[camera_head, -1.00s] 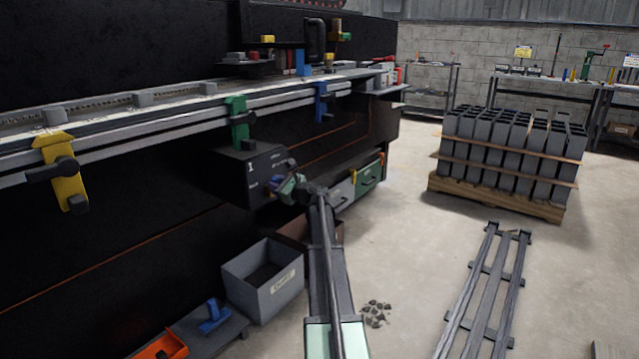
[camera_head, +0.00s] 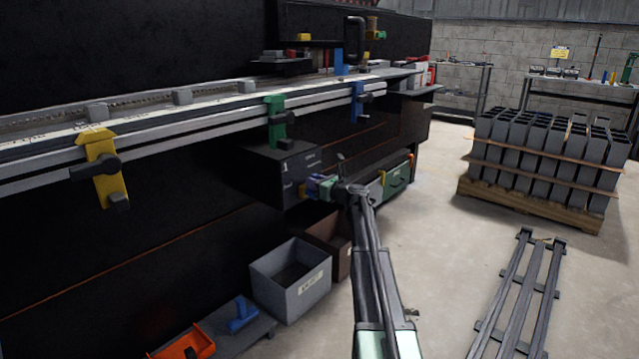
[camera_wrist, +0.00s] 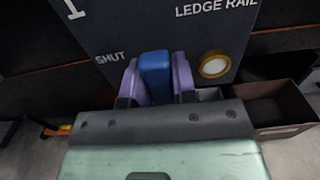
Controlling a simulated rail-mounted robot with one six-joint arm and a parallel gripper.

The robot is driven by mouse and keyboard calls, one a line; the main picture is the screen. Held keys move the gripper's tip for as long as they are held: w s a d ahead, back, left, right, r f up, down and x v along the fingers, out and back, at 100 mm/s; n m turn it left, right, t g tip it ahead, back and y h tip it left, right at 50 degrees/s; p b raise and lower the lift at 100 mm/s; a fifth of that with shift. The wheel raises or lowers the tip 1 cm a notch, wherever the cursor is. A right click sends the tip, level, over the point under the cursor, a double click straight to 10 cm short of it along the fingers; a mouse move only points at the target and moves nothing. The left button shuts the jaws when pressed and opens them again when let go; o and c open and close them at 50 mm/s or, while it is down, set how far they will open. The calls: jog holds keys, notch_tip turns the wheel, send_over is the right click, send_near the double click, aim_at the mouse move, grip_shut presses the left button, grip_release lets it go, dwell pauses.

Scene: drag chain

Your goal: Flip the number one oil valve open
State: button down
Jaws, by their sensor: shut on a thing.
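The valve is on a dark box (camera_head: 297,166) under the long rail. In the wrist view its panel (camera_wrist: 150,28) shows a "1", the word "SHUT" and "LEDGE RAIL". A blue handle (camera_wrist: 156,76) stands out from the panel, right of "SHUT", upright in that view. My gripper (camera_wrist: 157,82) has its purple fingers on both sides of the handle and is shut on it. In the head view my gripper (camera_head: 318,187) is at the box's front face. The handle's lower end is hidden by my gripper.
A brass-coloured ring (camera_wrist: 214,64) is on the panel right of the handle. Yellow (camera_head: 106,172), green (camera_head: 275,120) and blue (camera_head: 358,102) clamps hang on the rail above. A grey bin (camera_head: 292,283) and a brown bin (camera_head: 333,240) stand below.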

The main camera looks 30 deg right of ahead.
jog(key=c, duration=0.9)
grip_release()
jog(key=v, duration=1.1)
